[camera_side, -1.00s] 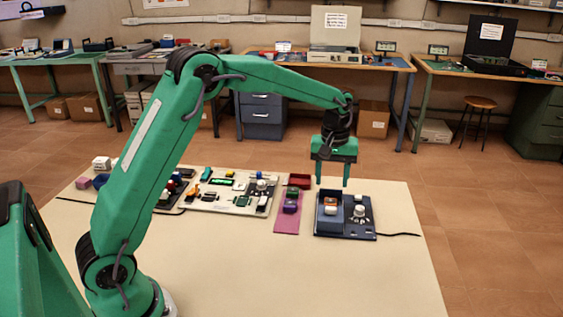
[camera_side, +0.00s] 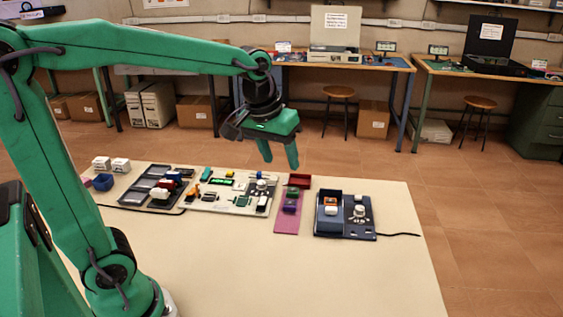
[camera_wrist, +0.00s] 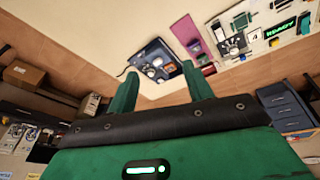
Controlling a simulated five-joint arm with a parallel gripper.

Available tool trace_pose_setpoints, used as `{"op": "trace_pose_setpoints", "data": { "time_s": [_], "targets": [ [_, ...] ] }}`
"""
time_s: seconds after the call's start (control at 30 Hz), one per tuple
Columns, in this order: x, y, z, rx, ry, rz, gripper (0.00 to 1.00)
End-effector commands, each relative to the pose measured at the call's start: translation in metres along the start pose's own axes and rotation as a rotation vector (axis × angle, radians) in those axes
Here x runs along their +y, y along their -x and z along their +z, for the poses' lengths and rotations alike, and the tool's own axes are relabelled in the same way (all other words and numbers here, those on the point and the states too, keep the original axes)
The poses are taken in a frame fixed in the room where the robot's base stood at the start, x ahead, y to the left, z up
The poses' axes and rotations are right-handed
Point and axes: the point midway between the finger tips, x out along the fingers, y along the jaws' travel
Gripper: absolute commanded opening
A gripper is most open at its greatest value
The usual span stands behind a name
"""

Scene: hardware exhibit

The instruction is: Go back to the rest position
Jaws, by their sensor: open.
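My gripper (camera_side: 279,155) is green with two fingers spread apart. It is empty and raised well above the table, over the area behind the light board in the side view. In the wrist view my gripper (camera_wrist: 160,90) shows both fingers apart with nothing between them. No rest stand or marker for a rest position can be picked out.
The cream table (camera_side: 350,275) is clear in front. It carries a dark blue box unit (camera_side: 330,226) with a cable, a pink mat (camera_side: 287,222), a light board (camera_side: 240,208), a dark tray (camera_side: 150,188) and white blocks (camera_side: 120,164). Workbenches and stools stand behind.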

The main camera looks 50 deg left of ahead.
Motion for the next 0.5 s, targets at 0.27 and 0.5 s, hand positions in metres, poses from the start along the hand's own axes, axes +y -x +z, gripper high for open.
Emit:
{"op": "trace_pose_setpoints", "data": {
  "time_s": [0.27, 0.5],
  "targets": [
    [-0.016, 0.021, 0.050, 0.076, -0.121, 0.022, 0.51],
    [-0.030, 0.026, 0.091, 0.141, -0.224, 0.032, 0.51]
  ]
}}
